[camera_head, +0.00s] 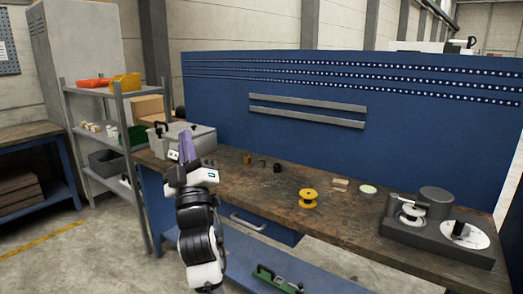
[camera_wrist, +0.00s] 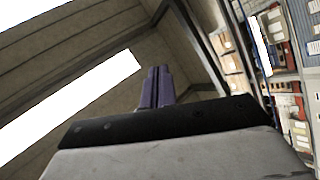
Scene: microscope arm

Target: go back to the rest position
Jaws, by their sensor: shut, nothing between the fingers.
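My gripper (camera_head: 186,147) is raised in front of the left end of the workbench (camera_head: 235,186) in the head view, with its purple fingers pointing up. In the wrist view the fingers (camera_wrist: 157,86) are pressed together with nothing between them. Behind them the wrist view shows the ceiling, a bright light strip and, at the right, shelving seen sideways. My gripper appears clear of the bench top, though its exact distance from the grey case (camera_head: 196,137) behind it is hard to tell.
A yellow spool (camera_head: 308,198) and small cylinders (camera_head: 262,162) stand on the bench. A dark device with a white disc (camera_head: 466,234) is at the right end. A metal shelf (camera_head: 104,135) with bins stands left of my arm. A blue panel (camera_head: 225,98) rises behind the bench.

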